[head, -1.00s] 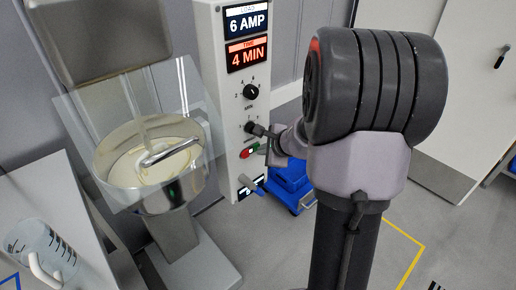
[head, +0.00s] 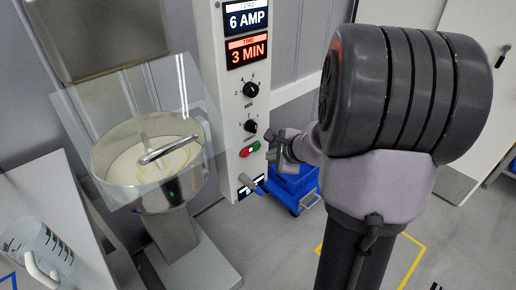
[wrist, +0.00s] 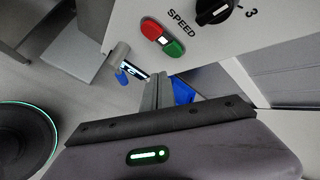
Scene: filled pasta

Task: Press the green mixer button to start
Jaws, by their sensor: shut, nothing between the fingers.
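The green mixer button (head: 256,146) sits beside the red button (head: 244,152) low on the white control panel (head: 215,95). In the wrist view the green button (wrist: 174,48) and red button (wrist: 151,29) show clearly, with a white piece between them. My gripper (head: 269,136) is shut and empty, just right of the green button in the head view. In the wrist view its fingers (wrist: 157,88) are below the buttons, apparently apart from them. The lower knob (head: 250,126) and upper knob (head: 251,90) are above the buttons. The displays read 6 AMP and 3 MIN.
The mixer bowl (head: 112,188) holds pale contents behind a clear guard. A grey handle (head: 247,182) juts out below the buttons. A blue wheeled item (head: 308,187) stands on the floor behind my gripper. A clear jug (head: 42,245) is at lower left.

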